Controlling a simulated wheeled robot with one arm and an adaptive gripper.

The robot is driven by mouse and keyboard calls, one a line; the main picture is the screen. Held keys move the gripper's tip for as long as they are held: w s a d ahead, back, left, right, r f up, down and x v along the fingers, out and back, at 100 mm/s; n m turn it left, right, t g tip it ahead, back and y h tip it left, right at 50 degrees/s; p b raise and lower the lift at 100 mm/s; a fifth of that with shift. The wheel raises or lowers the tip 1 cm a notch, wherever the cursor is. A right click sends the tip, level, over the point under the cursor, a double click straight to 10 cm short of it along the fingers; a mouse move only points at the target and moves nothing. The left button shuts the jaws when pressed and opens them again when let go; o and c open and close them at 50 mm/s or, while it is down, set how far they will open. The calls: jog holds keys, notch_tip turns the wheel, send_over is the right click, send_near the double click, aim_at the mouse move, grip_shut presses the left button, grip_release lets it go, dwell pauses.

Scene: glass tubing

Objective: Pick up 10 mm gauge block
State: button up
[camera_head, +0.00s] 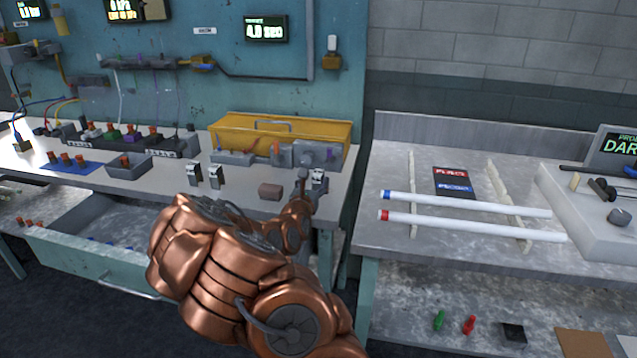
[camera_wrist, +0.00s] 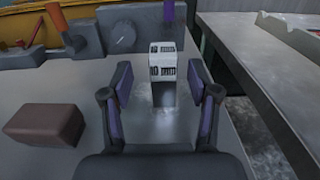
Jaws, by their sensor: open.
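The gauge block (camera_wrist: 163,92) stands upright on the bench in the wrist view. It is a small grey metal block with a white, black-printed top; I cannot read its size. My gripper (camera_wrist: 160,84) is open, with one purple-padded finger on each side of the block. Gaps show between the pads and the block. In the head view the block (camera_head: 319,180) is at the right end of the bench, and my gripper (camera_head: 308,186) is beside it, partly hidden by my copper arm.
A brown block (camera_head: 270,191) lies left of my gripper. Two similar small metal blocks (camera_head: 205,177) stand further left. A grey fixture (camera_head: 275,155) and a yellow toolbox (camera_head: 280,135) are behind. A gap separates this bench from the right table (camera_head: 390,235), which holds two white tubes (camera_head: 470,215).

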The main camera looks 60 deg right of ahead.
aim_at(316, 181)
jog(key=shift+f+p+x, duration=0.15)
jog(key=shift+x, duration=0.9)
jog(key=shift+f+p+x, duration=0.1)
jog(key=shift+p+x, duration=0.05)
jog(key=shift+x, duration=0.85)
jog(key=shift+s, duration=0.15)
grip_shut()
